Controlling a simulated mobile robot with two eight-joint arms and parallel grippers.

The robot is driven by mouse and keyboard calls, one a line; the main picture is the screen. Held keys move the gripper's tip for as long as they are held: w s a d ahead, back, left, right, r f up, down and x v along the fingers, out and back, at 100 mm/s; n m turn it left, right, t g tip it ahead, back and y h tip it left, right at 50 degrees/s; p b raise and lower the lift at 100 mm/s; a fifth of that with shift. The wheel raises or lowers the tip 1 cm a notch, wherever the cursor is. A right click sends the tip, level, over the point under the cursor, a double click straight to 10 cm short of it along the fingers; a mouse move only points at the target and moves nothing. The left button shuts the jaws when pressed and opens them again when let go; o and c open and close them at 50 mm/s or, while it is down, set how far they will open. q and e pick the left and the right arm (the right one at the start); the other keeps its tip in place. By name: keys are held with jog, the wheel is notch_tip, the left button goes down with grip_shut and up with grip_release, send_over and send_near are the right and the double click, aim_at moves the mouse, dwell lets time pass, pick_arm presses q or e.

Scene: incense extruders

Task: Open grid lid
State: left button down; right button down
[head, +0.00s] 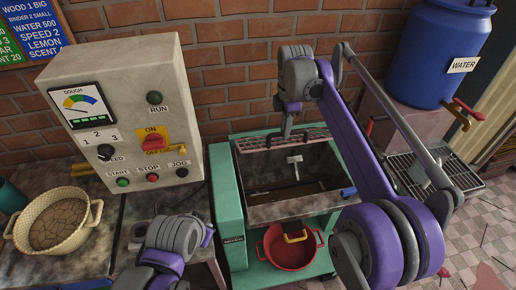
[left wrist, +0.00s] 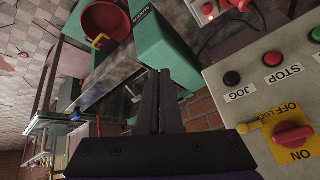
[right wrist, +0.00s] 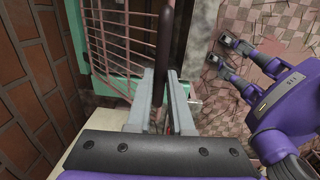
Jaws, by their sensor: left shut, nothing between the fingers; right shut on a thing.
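The salmon-pink grid lid (head: 262,143) stands raised at the back of the green machine (head: 227,200), seen nearly edge-on. The trough below it lies uncovered. My right gripper (head: 287,131) is at the lid's upper edge. In the right wrist view the fingers (right wrist: 165,85) are shut on a dark bar, the lid's handle (right wrist: 165,30), with the lid's bars (right wrist: 112,45) beside it on the left. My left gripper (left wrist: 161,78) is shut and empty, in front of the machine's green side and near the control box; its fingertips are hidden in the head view.
The grey control box (head: 128,80) with its switches stands left of the machine. A red pot (head: 290,252) sits under the trough. A cream pot (head: 55,220) is on the left counter. A blue water barrel (head: 440,45) stands at the right, and a brick wall lies behind.

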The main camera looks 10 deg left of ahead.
jog(key=shift+w+a+f, duration=0.1)
jog(key=shift+w+f, duration=0.05)
pick_arm(q)
jog(key=w+d+r+m+y, duration=0.1)
jog(key=w+d+r+m, duration=0.5)
jog(key=m, duration=0.8)
jog(key=w+d+r+m+y, duration=0.1)
jog(key=w+d+r+m, duration=0.45)
jog(key=m, duration=0.95)
jog(key=w+a+f, duration=0.3)
jog(key=w+f, duration=0.4)
jog(key=w, duration=0.2)
jog(key=shift+a+f, duration=0.25)
jog(key=shift+w, duration=0.1)
